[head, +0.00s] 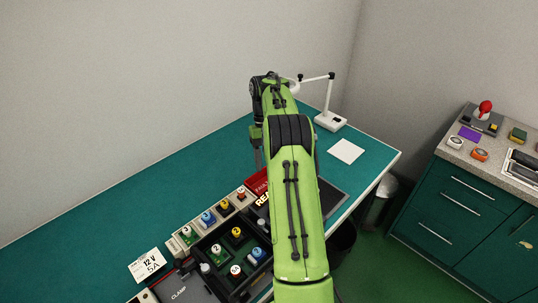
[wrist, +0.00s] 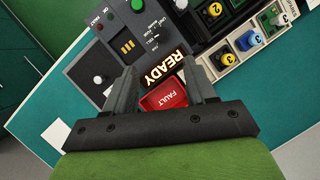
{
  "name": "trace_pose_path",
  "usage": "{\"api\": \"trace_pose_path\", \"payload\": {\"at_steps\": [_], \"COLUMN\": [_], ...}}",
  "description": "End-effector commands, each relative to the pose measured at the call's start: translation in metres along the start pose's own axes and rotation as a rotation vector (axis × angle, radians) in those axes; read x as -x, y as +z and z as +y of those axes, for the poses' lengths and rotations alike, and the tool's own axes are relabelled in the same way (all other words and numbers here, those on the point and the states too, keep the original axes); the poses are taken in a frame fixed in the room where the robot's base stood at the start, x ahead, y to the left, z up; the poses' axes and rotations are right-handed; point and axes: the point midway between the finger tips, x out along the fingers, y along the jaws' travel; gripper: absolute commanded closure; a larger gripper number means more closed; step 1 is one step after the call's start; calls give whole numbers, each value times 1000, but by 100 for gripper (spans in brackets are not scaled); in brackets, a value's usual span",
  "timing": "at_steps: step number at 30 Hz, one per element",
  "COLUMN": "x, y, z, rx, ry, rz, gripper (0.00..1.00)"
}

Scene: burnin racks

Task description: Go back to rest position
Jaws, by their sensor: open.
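My green arm reaches out over the teal bench (head: 130,215) in the head view. My gripper (wrist: 160,78) shows in the wrist view with its two dark fingers apart and nothing held between them. It is above a red FAULT tray or box (wrist: 165,97), which shows between the fingers. A lit READY sign (wrist: 164,68) is just beyond the fingertips. In the head view the arm hides most of the gripper. I cannot tell its exact height above the bench.
A dark rack (head: 236,250) with numbered colored parts stands at the front of the bench. A dark control unit (wrist: 115,50) is near the fingers. A white lamp (head: 330,120) and a white sheet (head: 346,151) are farther back. A green cabinet (head: 470,205) stands right.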

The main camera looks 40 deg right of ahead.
Motion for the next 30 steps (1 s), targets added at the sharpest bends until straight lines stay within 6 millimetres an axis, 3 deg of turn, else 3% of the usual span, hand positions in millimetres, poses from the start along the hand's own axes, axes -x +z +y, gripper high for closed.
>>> {"api": "trace_pose_path", "payload": {"at_steps": [18, 21, 23, 26, 30], "x": [6, 16, 31, 61, 86], "y": [0, 5, 17, 52, 116], "z": [0, -10, -26, -66, -116], "rx": [0, 12, 34, 89, 170], "ry": [-1, 5, 13, 31, 49], "rz": [-1, 22, 60, 155, 305], "gripper": [44, 44, 44, 44, 44]}}
